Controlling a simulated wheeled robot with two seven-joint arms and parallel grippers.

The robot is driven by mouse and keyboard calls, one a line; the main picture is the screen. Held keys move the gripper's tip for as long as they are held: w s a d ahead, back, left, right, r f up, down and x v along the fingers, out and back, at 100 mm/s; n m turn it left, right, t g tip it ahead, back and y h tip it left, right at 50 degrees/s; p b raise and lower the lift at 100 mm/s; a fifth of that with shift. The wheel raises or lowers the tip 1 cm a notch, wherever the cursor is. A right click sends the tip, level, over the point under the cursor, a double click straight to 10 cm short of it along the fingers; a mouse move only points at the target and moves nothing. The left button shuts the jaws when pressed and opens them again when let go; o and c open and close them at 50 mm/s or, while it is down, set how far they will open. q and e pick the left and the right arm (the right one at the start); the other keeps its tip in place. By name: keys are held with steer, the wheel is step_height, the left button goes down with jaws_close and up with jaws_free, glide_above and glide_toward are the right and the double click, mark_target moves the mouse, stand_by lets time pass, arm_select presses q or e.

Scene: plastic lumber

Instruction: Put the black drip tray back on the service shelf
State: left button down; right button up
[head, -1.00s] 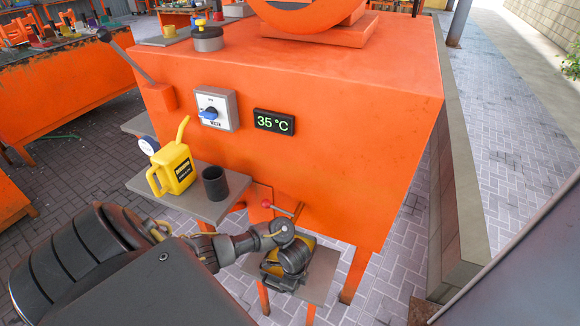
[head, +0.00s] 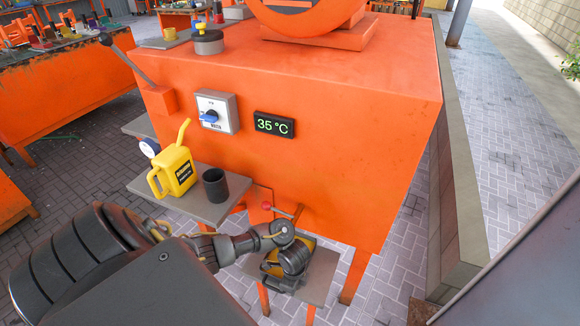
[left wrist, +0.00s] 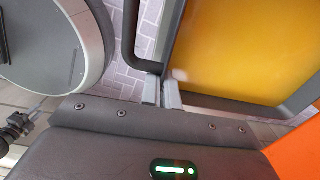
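The drip tray (left wrist: 245,98) shows in the left wrist view as a black rim around a yellow-orange inside. In the head view it is mostly hidden by my left gripper (head: 287,282); a yellow patch and dark edge show. The left wrist view shows my fingers (left wrist: 162,94) close together on a dark bar at the tray's edge. The tray is at a low grey shelf (head: 318,281) on orange legs. I cannot tell if it rests on it. Another grey shelf (head: 205,208) is higher, to the left. My right gripper is not in view.
A yellow can (head: 174,172) and dark cup (head: 215,185) stand on the higher shelf. The large orange machine (head: 340,150) stands behind. Paved floor (head: 385,280) is clear at the right.

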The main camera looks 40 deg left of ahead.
arm_select(q)
steer(key=s+d+p, duration=0.1)
steer(key=s+d, duration=0.1)
steer(key=s, duration=0.6)
steer(key=s+d+p, duration=0.2)
steer(key=s+d, duration=0.1)
steer(key=s, duration=0.5)
steer(key=shift+d, duration=0.3)
stand_by(0.8)
steer(key=shift+r+p, duration=0.15)
steer(key=shift+p, duration=0.25)
steer(key=shift+r+p, duration=1.9)
steer(key=shift+p, duration=0.3)
